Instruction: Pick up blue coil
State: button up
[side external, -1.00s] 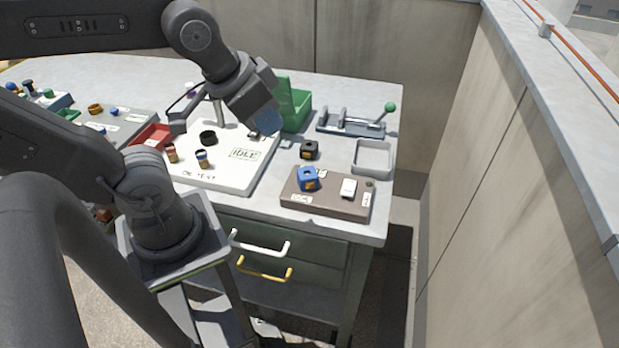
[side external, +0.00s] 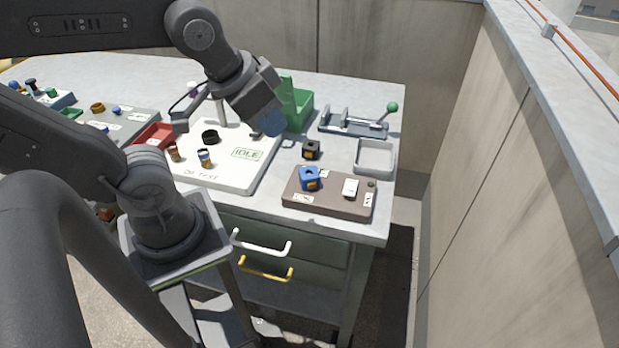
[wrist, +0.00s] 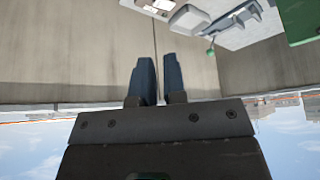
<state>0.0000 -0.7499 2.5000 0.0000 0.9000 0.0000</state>
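The blue coil (side external: 309,178), a small blue block with a dark hole on top and an orange mark on its front, sits on the left part of a brown base (side external: 328,203) near the table's front right. My gripper (side external: 272,123) hangs in the air up and to the left of the coil, apart from it, in the side view. In the wrist view my gripper's two dark blue fingers (wrist: 160,80) stand with a narrow empty gap between them. The coil does not show in the wrist view.
A white block (side external: 350,187) shares the brown base. A black coil-like block (side external: 311,149) stands just behind. A grey tray (side external: 375,157), a green-knobbed fixture (side external: 353,122), a green bin (side external: 298,106) and a white test board (side external: 215,178) surround it. A concrete wall rises at right.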

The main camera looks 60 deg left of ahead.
jog(key=o, duration=1.2)
jog(key=shift+c, duration=0.2)
jog(key=m+g, duration=0.6)
jog(key=m, duration=1.5)
send_over(309, 174)
notch_tip(309, 174, down, 9)
notch_tip(309, 174, down, 13)
jog(key=shift+d+f, duration=0.1)
